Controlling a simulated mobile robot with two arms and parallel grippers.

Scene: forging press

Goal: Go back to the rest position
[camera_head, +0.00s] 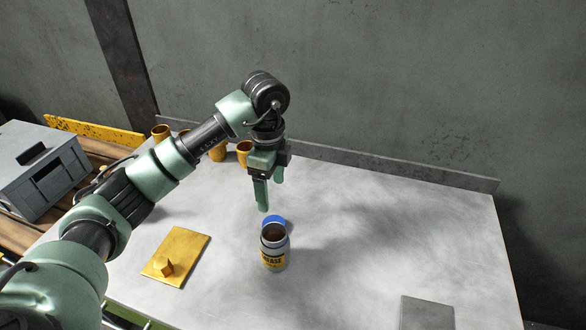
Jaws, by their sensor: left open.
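My left gripper (269,193) is open and empty, pointing down above the grey table (370,220). Its arm comes in from the left and reaches over the table. A grey can with a yellow label (273,257) stands upright on the table, just below the gripper in the picture and apart from it. The can's top is open, with something brown inside. A blue round piece (274,222) shows at the can's far rim; whether it touches the can is unclear. My right gripper is not in view.
A yellow plate with a small block on it (178,254) lies left of the can. Several brass-coloured cups (244,152) stand at the back, partly behind my arm. A grey box (38,170) is at the left. A grey slab (427,313) lies front right. The table's right side is mostly clear.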

